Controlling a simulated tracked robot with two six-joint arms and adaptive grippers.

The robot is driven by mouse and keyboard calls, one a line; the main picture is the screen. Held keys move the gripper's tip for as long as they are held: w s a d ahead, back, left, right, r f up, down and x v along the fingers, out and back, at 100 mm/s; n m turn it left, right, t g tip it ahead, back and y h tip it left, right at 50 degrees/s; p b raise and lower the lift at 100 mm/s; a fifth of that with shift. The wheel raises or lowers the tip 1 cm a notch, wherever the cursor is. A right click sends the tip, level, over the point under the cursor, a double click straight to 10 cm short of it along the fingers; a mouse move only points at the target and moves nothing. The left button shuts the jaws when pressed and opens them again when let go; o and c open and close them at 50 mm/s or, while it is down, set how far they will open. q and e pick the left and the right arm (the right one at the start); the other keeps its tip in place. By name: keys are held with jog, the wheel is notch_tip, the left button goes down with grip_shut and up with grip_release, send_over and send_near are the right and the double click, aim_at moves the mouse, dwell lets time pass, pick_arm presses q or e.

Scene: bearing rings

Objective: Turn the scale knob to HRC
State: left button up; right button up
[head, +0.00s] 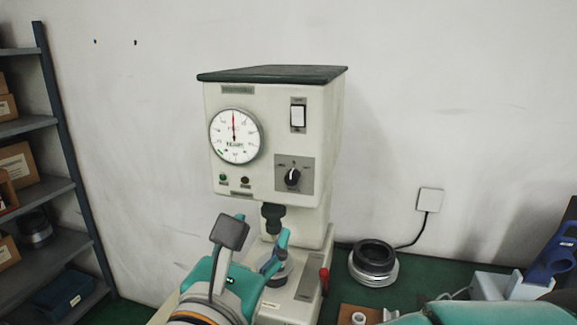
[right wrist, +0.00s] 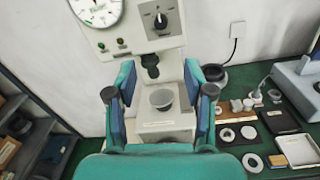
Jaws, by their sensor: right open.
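The scale knob (head: 292,177) is a black dial on a grey panel (head: 308,165) at the lower right of the tester's front. It also shows in the right wrist view (right wrist: 161,20). Its pale mark points roughly upward; the labels around it are too small to read. The cream hardness tester (head: 267,105) has a dark top and a round white gauge (head: 235,136). My right gripper (head: 262,236) is open and empty, in front of and below the knob, apart from it. In the right wrist view its fingers (right wrist: 160,84) are spread. My left gripper is not in view.
A dark indenter head (head: 272,217) hangs above a round anvil (right wrist: 162,99). A red lever (head: 323,280) stands at the base's right. Dark rings (head: 374,262) lie on the green bench. Small rings and trays (right wrist: 296,149) lie farther right. Shelves (head: 45,190) stand left.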

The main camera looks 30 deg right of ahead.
aim_at(290, 181)
jog(key=p+x, duration=0.3)
jog(key=x, duration=1.2)
jog(key=shift+p+x, duration=0.35)
jog(key=shift+x, duration=0.5)
jog(key=shift+f, duration=0.1)
grip_shut()
